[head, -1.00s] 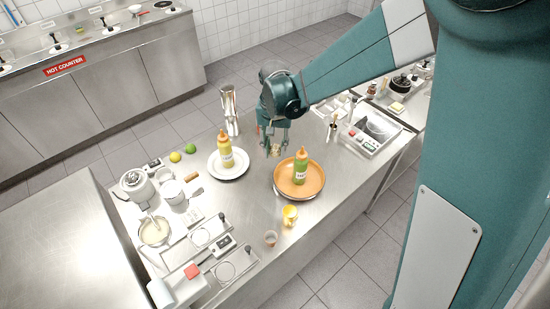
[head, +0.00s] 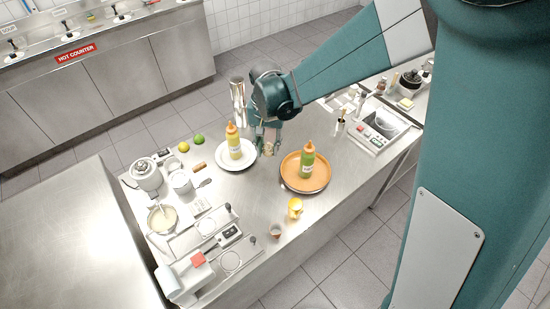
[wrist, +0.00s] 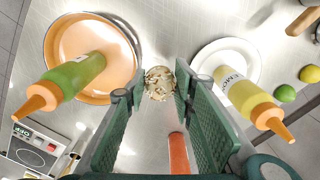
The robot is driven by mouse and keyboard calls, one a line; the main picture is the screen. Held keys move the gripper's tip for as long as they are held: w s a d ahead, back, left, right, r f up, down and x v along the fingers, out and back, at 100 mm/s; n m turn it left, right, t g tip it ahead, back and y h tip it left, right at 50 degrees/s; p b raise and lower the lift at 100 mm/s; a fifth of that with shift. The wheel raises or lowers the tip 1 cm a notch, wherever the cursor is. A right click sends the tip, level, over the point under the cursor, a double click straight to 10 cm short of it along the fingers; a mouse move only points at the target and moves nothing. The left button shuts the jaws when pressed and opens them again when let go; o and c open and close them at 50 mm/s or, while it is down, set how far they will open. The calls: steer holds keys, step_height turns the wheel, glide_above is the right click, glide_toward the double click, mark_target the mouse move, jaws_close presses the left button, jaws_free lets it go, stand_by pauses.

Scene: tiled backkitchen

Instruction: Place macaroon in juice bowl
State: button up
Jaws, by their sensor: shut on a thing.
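My gripper (wrist: 156,88) is shut on a small round speckled cream-brown piece, the macaroon (wrist: 158,83), which shows between the two fingers in the wrist view. In the head view my gripper (head: 268,148) is above the steel counter, between an orange dish (head: 319,182) and a white plate (head: 235,167). A green bottle (head: 307,161) with an orange cap stands in the orange dish. A yellow bottle (head: 234,143) with an orange cap stands on the white plate. I cannot tell by a readable name which dish is the juice bowl.
A tall metal vessel (head: 238,103) stands behind the white plate.

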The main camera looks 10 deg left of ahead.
glide_above(269, 169)
steer(key=shift+f, duration=2.6)
steer(key=shift+f, duration=2.1)
steer(key=shift+f, duration=0.15)
steer(key=o, duration=0.4)
steer(key=shift+o, duration=0.2)
steer(key=shift+r, duration=0.25)
steer(key=shift+r, duration=5.95)
